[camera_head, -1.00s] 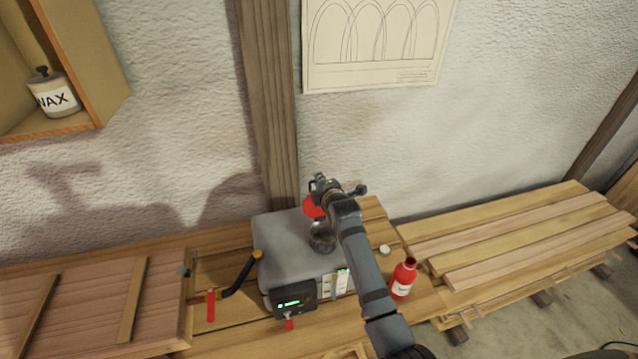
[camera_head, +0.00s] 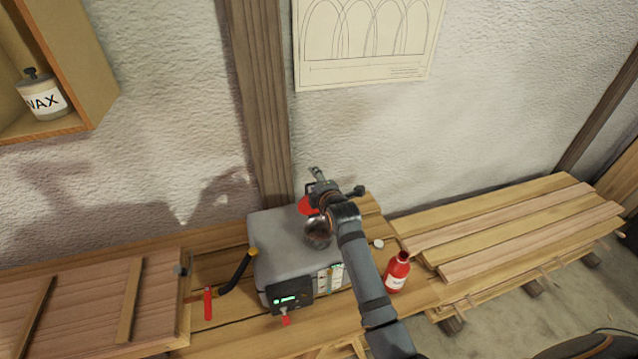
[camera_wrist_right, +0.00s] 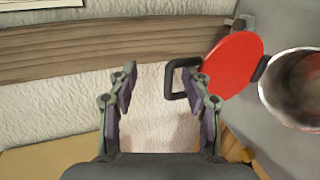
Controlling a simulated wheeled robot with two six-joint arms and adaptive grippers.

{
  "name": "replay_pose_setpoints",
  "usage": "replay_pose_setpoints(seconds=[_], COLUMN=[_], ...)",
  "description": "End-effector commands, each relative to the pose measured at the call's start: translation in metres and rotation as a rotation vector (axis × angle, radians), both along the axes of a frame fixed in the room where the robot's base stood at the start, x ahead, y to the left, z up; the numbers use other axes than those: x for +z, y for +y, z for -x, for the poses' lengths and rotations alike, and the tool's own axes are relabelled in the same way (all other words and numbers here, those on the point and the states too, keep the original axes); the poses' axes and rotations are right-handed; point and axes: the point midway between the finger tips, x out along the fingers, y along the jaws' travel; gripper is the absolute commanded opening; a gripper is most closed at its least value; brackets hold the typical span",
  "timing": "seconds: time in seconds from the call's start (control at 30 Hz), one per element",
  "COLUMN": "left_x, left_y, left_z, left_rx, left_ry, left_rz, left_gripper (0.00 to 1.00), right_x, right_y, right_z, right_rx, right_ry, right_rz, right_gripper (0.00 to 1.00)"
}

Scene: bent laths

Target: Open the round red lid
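The round red lid (camera_head: 306,206) stands raised beside the round metal opening (camera_head: 318,233) on top of the grey box (camera_head: 278,245). In the right wrist view the lid (camera_wrist_right: 236,66) shows its flat red face, with the opening (camera_wrist_right: 293,88) at its right and a dark loop handle (camera_wrist_right: 180,78) at its left. My right gripper (camera_head: 316,178) is just behind the lid in the head view. In the wrist view the right gripper (camera_wrist_right: 166,95) has its fingers apart, with the handle's end between them near the right finger. Contact cannot be told. My left gripper is not in view.
A red bottle (camera_head: 397,272) and a small white cap (camera_head: 378,244) are right of the box. A hose (camera_head: 240,270) and red-handled tool (camera_head: 208,303) lie left. Stacked planks (camera_head: 510,228) fill the right. The wall (camera_head: 450,150) is close behind.

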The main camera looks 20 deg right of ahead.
Motion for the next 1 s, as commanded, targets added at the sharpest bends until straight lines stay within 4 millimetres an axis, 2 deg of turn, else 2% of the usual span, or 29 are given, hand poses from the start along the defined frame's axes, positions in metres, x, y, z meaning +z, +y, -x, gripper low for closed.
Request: replay_pose_setpoints(seconds=[0.2, 0.4, 0.77, 0.87, 1.0], left_x=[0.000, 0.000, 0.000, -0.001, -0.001], left_y=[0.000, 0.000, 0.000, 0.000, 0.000], left_z=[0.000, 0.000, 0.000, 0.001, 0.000], left_rx=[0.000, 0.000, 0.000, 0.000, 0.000], left_ry=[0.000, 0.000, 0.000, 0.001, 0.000], left_rz=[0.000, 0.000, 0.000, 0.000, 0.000], left_gripper=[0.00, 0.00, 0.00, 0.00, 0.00], right_x=[0.010, 0.019, 0.019, 0.020, 0.024], right_y=[0.000, 0.000, 0.000, 0.001, 0.001], right_z=[0.030, 0.052, 0.057, 0.068, 0.094], right_rx=[-0.001, -0.001, 0.000, -0.001, -0.001], right_ry=[-0.003, -0.005, -0.002, -0.001, -0.001], right_rz=[0.000, 0.001, 0.000, -0.002, -0.003], right_gripper=[0.49, 0.49, 0.49, 0.49, 0.49])
